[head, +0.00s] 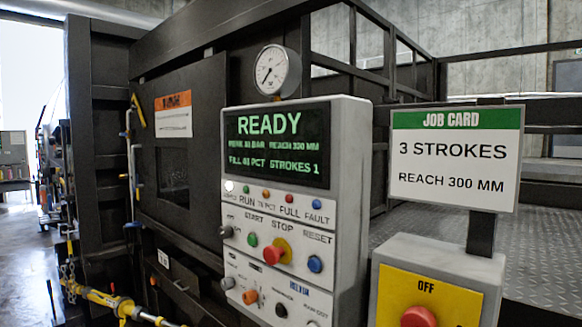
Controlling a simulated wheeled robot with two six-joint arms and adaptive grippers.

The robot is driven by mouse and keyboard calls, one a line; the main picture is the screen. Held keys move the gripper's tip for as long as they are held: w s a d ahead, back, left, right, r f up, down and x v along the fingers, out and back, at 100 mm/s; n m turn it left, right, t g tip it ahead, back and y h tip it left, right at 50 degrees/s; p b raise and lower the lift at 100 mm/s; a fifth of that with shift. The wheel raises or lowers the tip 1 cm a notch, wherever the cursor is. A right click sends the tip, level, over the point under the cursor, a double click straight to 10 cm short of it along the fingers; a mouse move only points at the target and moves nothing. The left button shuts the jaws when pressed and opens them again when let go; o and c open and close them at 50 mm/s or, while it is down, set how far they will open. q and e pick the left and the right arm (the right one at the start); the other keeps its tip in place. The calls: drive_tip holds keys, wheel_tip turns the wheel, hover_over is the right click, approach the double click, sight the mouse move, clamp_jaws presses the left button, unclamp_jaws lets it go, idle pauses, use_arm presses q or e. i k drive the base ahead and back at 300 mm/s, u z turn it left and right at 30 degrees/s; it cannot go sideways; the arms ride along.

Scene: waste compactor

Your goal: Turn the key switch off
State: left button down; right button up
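The control panel (345,200) is a light grey box with a lit screen (277,143) reading READY, reach 300 mm and strokes 1. A small metallic knob (226,231) sits at the left of the START/STOP row and looks like the key switch; its label and turn position are too small to read. Beside it are a green START button (251,239), a red STOP button (274,253) on a yellow collar and a blue RESET button (314,263). Neither of my grippers is in view.
A yellow-faced box (428,291) marked OFF, with a red knob (418,317), stands at the right under the job card (455,156). A pressure gauge (277,70) tops the panel. The dark compactor (185,215) stands behind. A yellow bar (100,297) crosses the lower left.

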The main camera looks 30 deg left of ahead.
sight(226, 232)
drive_tip(key=u, duration=1.3)
drive_tip(key=k, duration=0.65)
drive_tip(key=z, duration=0.8)
drive_tip(key=i, duration=1.5)
drive_tip(key=u, duration=0.1)
